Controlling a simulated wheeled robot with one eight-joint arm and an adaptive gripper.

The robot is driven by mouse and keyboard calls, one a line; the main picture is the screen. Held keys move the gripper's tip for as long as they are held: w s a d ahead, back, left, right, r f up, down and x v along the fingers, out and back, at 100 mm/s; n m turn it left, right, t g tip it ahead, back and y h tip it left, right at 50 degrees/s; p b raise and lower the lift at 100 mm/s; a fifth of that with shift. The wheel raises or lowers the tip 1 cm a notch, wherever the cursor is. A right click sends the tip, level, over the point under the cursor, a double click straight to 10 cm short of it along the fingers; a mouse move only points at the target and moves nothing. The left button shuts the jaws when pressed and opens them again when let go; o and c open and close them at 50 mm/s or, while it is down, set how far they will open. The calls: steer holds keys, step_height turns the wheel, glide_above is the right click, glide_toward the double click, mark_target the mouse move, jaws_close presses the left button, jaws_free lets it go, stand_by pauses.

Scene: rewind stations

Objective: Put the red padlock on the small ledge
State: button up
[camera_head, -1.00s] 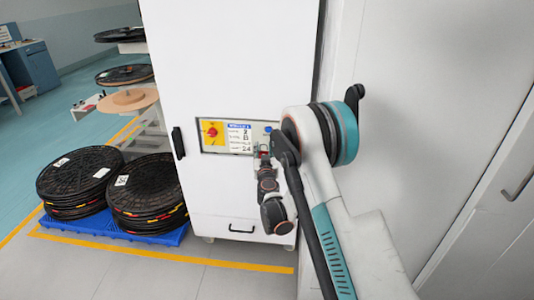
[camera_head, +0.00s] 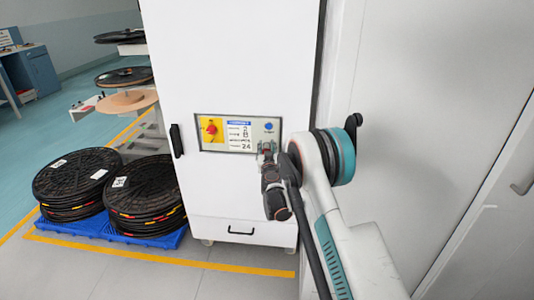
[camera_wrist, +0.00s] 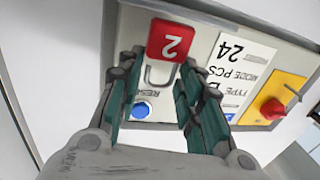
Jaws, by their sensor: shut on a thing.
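In the head view my gripper (camera_head: 267,150) is at the panel's lower right corner, and the padlock is too small to make out clearly. A grey rim runs along the panel's edge; I cannot tell whether it is the small ledge.
The panel holds a red knob on a yellow plate (camera_head: 211,129), a white label (camera_head: 239,135) and a blue button (camera_head: 269,127). It sits in a tall white cabinet (camera_head: 232,60). Black reels (camera_head: 148,185) lie on a blue pallet at left. A pale wall (camera_head: 425,90) stands close at right.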

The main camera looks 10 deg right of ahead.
steer(key=shift+w+f, duration=0.2)
steer(key=shift+f, duration=0.2)
steer(key=shift+r, duration=0.15)
steer(key=o, duration=1.2)
steer(key=shift+s, duration=0.2)
steer(key=s+p, duration=0.1)
steer(key=s, duration=0.3)
steer(key=s+a+p, duration=0.1)
steer(key=s, duration=0.2)
steer(key=s+p, duration=0.1)
steer(key=s, duration=0.3)
steer(key=shift+s+a, duration=0.3)
